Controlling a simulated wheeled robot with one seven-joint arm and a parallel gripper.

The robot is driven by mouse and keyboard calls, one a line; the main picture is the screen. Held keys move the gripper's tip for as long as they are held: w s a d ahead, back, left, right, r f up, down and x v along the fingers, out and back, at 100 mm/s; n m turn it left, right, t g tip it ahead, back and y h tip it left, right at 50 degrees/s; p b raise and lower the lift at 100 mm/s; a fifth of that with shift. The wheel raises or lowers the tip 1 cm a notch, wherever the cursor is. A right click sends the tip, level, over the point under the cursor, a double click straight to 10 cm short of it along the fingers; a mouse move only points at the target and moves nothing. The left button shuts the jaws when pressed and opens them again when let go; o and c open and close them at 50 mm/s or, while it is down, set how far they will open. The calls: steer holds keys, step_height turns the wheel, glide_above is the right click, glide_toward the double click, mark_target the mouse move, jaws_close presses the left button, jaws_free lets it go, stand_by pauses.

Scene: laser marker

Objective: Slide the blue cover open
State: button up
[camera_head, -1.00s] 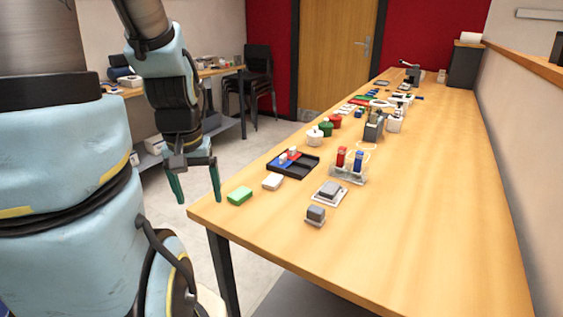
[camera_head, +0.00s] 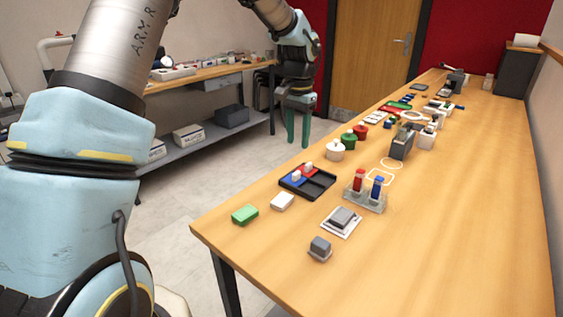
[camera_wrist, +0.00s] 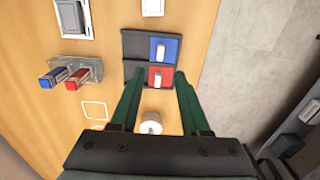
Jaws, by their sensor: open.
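The blue cover (camera_head: 292,181) sits beside a red cover (camera_head: 309,171) on the left half of a black tray (camera_head: 320,189). Each cover has a white knob. In the wrist view the blue cover (camera_wrist: 173,47) is above the red cover (camera_wrist: 165,77), and the tray's empty black side (camera_wrist: 135,46) is to the left. My gripper (camera_head: 298,143) is open and empty, off the table's left edge, beyond the tray. In the wrist view its green fingers (camera_wrist: 158,75) point towards the red cover, with the blue cover farther out. They look apart from both.
A green block (camera_head: 245,214) and a white block (camera_head: 282,202) lie near the tray's front. A clear stand (camera_head: 368,204) with red and blue upright pieces is to its right. White, green and red pots stand beyond the tray, the white pot (camera_head: 336,149) nearest. The table's right side is clear.

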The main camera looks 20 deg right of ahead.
mark_target(297, 172)
step_height(297, 172, down, 11)
steer(key=p, duration=0.3)
steer(key=shift+w+r, duration=0.1)
steer(key=shift+r, duration=0.05)
jaws_close()
stand_by(0.3)
steer(key=shift+d, duration=0.1)
stand_by(1.0)
